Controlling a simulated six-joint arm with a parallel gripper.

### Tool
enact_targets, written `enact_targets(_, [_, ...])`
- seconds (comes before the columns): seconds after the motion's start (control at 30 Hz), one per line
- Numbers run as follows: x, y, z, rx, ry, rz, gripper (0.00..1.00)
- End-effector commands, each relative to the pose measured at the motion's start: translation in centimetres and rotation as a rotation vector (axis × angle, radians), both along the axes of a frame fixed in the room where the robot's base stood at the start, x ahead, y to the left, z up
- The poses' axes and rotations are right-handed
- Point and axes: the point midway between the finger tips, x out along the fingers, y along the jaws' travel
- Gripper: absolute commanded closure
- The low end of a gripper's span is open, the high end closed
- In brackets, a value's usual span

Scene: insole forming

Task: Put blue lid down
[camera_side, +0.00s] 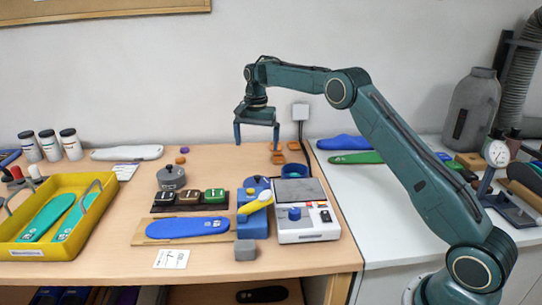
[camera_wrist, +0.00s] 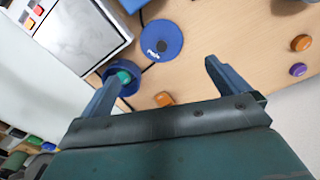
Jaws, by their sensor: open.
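The blue lid (camera_wrist: 155,52) is a flat round disc with a dark knob and white lettering. In the wrist view it lies on the wooden table, apart from the blue round pot (camera_wrist: 108,71), which has something teal inside. In the side view the lid (camera_side: 258,184) shows partly behind the blue stand, and the pot (camera_side: 294,171) sits behind the white device. My gripper (camera_side: 256,137) is raised above the back of the table, its two blue fingers wide apart and empty. In the wrist view the lid lies beyond the gap between the fingertips (camera_wrist: 168,72).
The white device (camera_side: 308,228) and blue stand with a yellow spoon-like piece (camera_side: 258,203) stand in front. A blue insole (camera_side: 188,227) lies left of them. A yellow tray (camera_side: 60,252) is at far left. Orange pieces (camera_wrist: 164,99) lie near the pot.

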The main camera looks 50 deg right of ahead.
Motion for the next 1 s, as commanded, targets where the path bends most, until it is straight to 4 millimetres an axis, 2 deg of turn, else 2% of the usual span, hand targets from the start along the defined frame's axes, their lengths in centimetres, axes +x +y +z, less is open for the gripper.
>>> enact_targets(0.27, [-3.0,2.3,5.9,-0.017,-0.056,0.131,0.00])
enact_targets(0.5, [-7.1,4.5,10.6,-0.038,-0.109,0.266,0.00])
enact_targets(0.8, [-13.5,7.2,14.9,-0.070,-0.173,0.431,0.00])
enact_targets(1.0, [-18.2,8.8,16.6,-0.095,-0.216,0.541,0.00])
